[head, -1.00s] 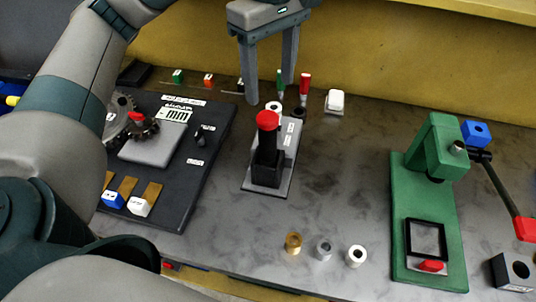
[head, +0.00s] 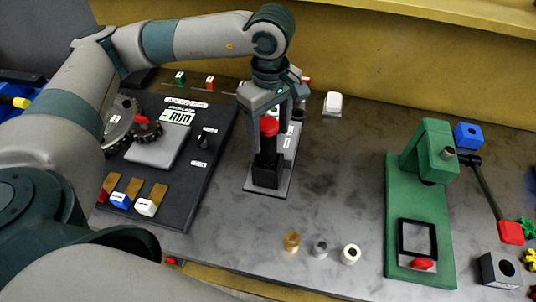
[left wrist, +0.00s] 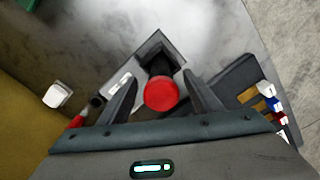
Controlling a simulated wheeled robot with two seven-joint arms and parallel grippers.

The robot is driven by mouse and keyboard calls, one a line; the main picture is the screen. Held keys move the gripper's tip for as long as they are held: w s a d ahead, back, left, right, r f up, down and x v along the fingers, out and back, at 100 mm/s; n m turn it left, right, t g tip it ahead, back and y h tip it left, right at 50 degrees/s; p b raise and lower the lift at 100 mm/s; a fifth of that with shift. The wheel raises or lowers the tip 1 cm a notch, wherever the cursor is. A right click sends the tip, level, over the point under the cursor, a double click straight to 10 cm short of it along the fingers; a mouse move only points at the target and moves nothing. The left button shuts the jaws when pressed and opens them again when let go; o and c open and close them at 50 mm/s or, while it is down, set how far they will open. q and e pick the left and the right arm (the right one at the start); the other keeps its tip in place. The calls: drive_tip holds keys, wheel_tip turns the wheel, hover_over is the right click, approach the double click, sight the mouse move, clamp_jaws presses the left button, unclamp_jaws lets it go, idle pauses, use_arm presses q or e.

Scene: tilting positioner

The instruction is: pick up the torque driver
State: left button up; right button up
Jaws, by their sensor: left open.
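The torque driver appears to be the upright piece with a round red cap (head: 269,126) standing in a black block (head: 267,172) on a small grey plate (head: 284,180). In the left wrist view its red cap (left wrist: 160,94) shows end-on between the fingers. My left gripper (head: 268,140) is open and points down over the driver, one finger on each side of it. In the left wrist view the gripper (left wrist: 161,82) has visible gaps between the fingers and the cap. The gripper hides part of the plate. My right gripper is not in view.
A black panel (head: 180,205) with gears and switches lies to the left. A green press (head: 402,205) with a red-ended lever stands to the right. Several small rings, including a brass one (head: 291,242), lie near the front edge. A white block (head: 332,104) stands behind.

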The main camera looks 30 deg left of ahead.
sight(268, 154)
use_arm(q)
drive_tip(key=shift+f, duration=0.1)
idle(0.3)
drive_tip(key=shift+a+f+p, duration=0.1)
drive_tip(key=shift+f+p, duration=0.4)
drive_tip(key=shift+p, duration=0.2)
wheel_tip(268, 154, down, 3)
drive_tip(key=shift+a+r+p, duration=0.1)
drive_tip(key=shift+a+p, duration=0.05)
drive_tip(key=shift+p, duration=0.7)
drive_tip(key=shift+f, duration=0.65)
drive_tip(key=shift+w, duration=0.1)
clamp_jaws()
